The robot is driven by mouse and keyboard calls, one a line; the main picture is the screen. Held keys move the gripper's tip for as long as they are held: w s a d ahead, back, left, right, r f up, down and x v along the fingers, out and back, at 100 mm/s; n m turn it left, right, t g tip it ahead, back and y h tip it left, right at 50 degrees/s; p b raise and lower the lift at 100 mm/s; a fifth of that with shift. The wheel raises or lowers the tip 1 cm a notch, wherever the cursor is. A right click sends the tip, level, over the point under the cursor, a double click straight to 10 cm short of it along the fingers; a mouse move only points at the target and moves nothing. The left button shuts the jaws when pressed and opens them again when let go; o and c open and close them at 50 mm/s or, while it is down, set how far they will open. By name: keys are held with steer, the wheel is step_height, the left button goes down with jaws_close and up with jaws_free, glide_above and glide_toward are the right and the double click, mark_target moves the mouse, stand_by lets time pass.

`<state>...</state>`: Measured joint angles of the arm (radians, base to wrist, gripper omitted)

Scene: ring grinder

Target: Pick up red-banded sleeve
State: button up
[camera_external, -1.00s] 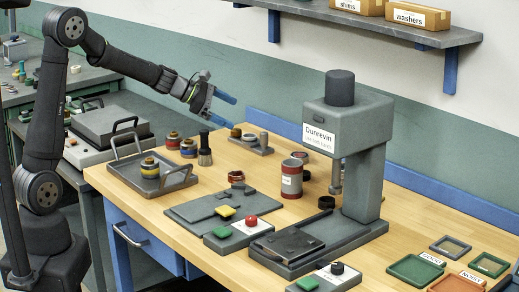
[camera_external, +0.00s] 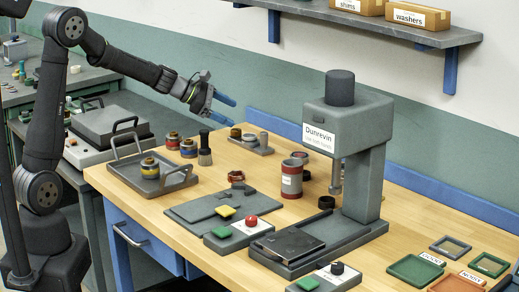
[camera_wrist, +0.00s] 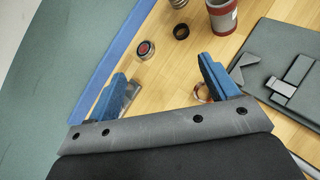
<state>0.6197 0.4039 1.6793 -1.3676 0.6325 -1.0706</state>
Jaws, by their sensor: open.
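What looks like the red-banded sleeve (camera_external: 171,140), short and dark with a reddish band, stands on the bench near its back left edge. A blue-and-yellow sleeve (camera_external: 188,148) stands close to its right. Another yellow-and-blue sleeve (camera_external: 150,168) sits in the grey handled tray (camera_external: 126,172). My gripper (camera_external: 232,111) is open and empty above the back of the bench, to the right of these sleeves and higher. In the wrist view its blue fingers (camera_wrist: 162,72) are spread apart with bare wood between them. I cannot make out the red-banded sleeve in the wrist view.
A dark brush-like tool (camera_external: 205,150) stands beside the sleeves. A grey plate with posts (camera_external: 255,148) is near the wall. A red-and-grey canister (camera_external: 291,180), reddish ring (camera_external: 236,177) and grey press (camera_external: 365,170) stand to the right. A shelf (camera_external: 400,32) overhangs the back.

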mark_target(292, 176)
steer(key=s+d+m+g+y, duration=0.1)
steer(key=s+d+m+y, duration=0.5)
steer(key=m, duration=1)
steer(key=s+d+m+g+y, duration=0.1)
steer(key=s+d+m, duration=0.5)
steer(key=m, duration=1.1)
steer(key=shift+n, duration=0.3)
steer(key=x, duration=0.5)
steer(key=w+x, duration=0.1)
steer(key=x, duration=0.5)
steer(key=d+x, duration=0.1)
steer(key=x, duration=0.5)
steer(key=shift+w+r, duration=0.1)
steer(key=shift+w, duration=0.15)
steer(key=c, duration=1.1)
